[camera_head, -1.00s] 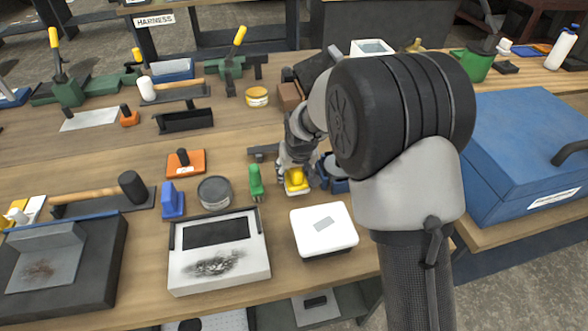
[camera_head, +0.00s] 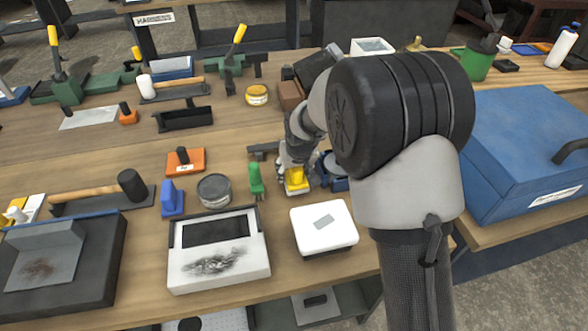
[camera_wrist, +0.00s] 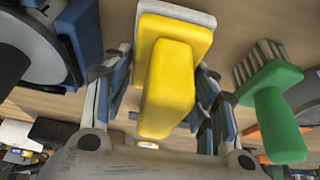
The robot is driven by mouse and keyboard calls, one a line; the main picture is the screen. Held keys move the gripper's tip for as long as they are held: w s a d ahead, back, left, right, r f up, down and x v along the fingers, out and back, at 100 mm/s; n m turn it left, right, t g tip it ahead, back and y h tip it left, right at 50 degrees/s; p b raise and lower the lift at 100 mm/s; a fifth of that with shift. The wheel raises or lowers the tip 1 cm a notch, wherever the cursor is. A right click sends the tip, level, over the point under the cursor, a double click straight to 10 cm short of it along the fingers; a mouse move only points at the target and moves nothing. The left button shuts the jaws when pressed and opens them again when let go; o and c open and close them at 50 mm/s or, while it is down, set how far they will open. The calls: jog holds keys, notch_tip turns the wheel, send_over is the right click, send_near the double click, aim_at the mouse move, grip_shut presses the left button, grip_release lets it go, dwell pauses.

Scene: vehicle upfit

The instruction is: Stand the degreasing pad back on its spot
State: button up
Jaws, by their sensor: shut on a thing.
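The degreasing pad, with a yellow handle and a pale base, is in my gripper. In the head view the pad (camera_head: 297,181) is near the bench's middle, between the green-handled brush and a blue fixture. In the wrist view the pad (camera_wrist: 168,75) fills the centre, between the fingers. My gripper (camera_head: 296,168) is shut on its yellow handle; it also shows in the wrist view (camera_wrist: 162,88). The pad's underside is hidden, and I cannot tell whether it touches the bench.
A green-handled brush (camera_head: 256,182) stands close left of the pad; it also shows in the wrist view (camera_wrist: 272,105). A blue fixture (camera_head: 338,183) is close on the right. A white-lidded box (camera_head: 324,226) lies in front. A round tin (camera_head: 214,190) and blue-handled block (camera_head: 172,200) stand further left.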

aim_at(295, 172)
jog(key=shift+f+b, duration=0.45)
jog(key=shift+f, duration=0.25)
jog(key=o, duration=1.6)
jog(key=shift+r, duration=0.1)
jog(key=shift+p+v, duration=2.25)
jog(key=shift+v, duration=1.7)
